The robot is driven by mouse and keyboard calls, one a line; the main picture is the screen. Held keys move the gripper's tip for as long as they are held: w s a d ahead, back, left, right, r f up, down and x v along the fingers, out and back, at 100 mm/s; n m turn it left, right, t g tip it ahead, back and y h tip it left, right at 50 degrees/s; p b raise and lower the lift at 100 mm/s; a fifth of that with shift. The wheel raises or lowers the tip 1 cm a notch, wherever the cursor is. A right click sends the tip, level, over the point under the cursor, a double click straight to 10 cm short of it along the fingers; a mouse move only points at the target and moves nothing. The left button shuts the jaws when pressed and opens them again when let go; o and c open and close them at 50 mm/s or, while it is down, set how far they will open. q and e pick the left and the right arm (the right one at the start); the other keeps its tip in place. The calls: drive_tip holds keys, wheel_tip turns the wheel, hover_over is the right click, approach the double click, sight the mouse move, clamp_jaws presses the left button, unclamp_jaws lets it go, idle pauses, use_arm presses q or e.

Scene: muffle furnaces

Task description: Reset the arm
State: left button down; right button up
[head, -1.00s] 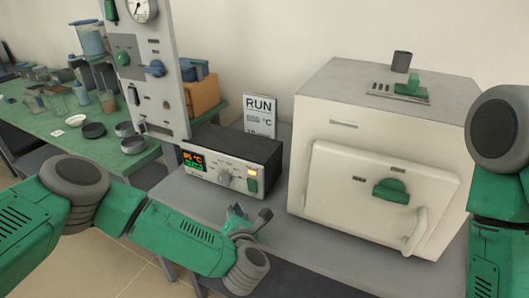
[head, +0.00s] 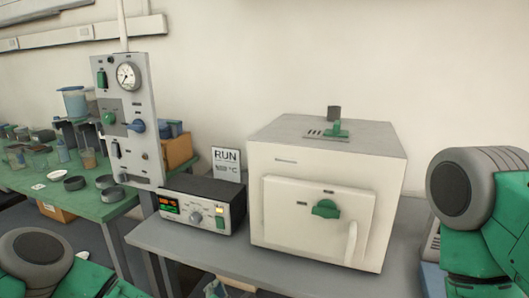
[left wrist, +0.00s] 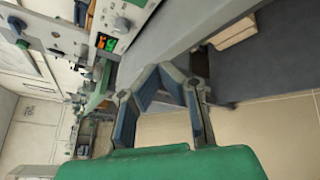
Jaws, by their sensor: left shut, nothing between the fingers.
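My left arm (head: 40,262) shows at the lower left of the head view. Only a small part of my left gripper (head: 216,288) shows at the bottom edge, below the bench front. In the left wrist view the left gripper (left wrist: 163,72) is shut and empty, with floor and the bench edge behind it. My right arm (head: 475,215) stands at the right of the head view; its gripper is out of frame. The white furnace (head: 262,165) stands on the grey bench (head: 160,238), with its door (head: 285,222) closed.
A control box (head: 213,188) with a lit display sits left of the furnace, before a RUN sign (head: 227,158). A gauge panel (head: 150,105) stands further left. A green table (head: 95,205) holds cups and dishes. The bench's front strip is clear.

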use_arm(q)
drive_tip(key=s+d+f+m+g+h, duration=0.1)
drive_tip(key=s+f+m+g+h, duration=0.3)
drive_tip(key=s+m, duration=0.45)
drive_tip(key=s+d+f+m+g+h, duration=0.2)
drive_tip(key=s+f+m+g+h, duration=0.1)
drive_tip(key=s+f+m, duration=0.5)
drive_tip(key=s+a+r+m+g+y, duration=0.1)
drive_tip(key=s+a+m+g+y, duration=0.3)
drive_tip(key=s+a+m+g, duration=0.3)
drive_tip(key=s+a+m, duration=0.5)
drive_tip(key=s+a, duration=0.6)
drive_tip(key=a, duration=0.1)
drive_tip(key=shift+s+a+r+m, duration=0.15)
drive_tip(key=shift+s+r+m, duration=0.05)
drive_tip(key=shift+s+m, duration=0.15)
